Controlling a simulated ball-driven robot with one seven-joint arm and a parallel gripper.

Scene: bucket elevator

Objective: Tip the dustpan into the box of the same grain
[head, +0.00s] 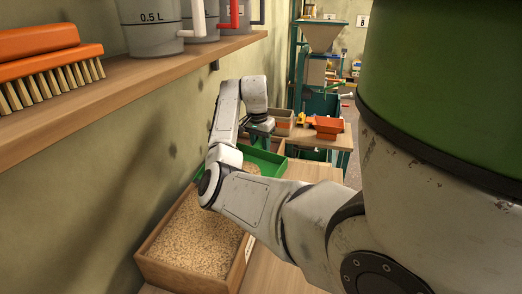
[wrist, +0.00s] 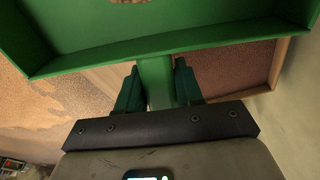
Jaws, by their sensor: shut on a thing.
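My gripper (wrist: 158,85) is shut on the handle (wrist: 156,75) of the green dustpan (wrist: 190,45), seen in the wrist view. The dustpan also shows in the head view (head: 265,156), partly hidden by my arm, above the row of boxes. A small patch of grain shows in the pan at the top edge of the wrist view; its kind is hard to tell. A wooden box of pale tan grain (head: 153,262) stands nearest in the head view. In the wrist view, a box of reddish-brown grain (wrist: 262,92) lies to the right and pale grain (wrist: 35,105) to the left.
A wall shelf (head: 120,85) at upper left holds an orange brush (head: 42,55) and grey measuring jugs (head: 150,28). The wall runs close along the left of the boxes.

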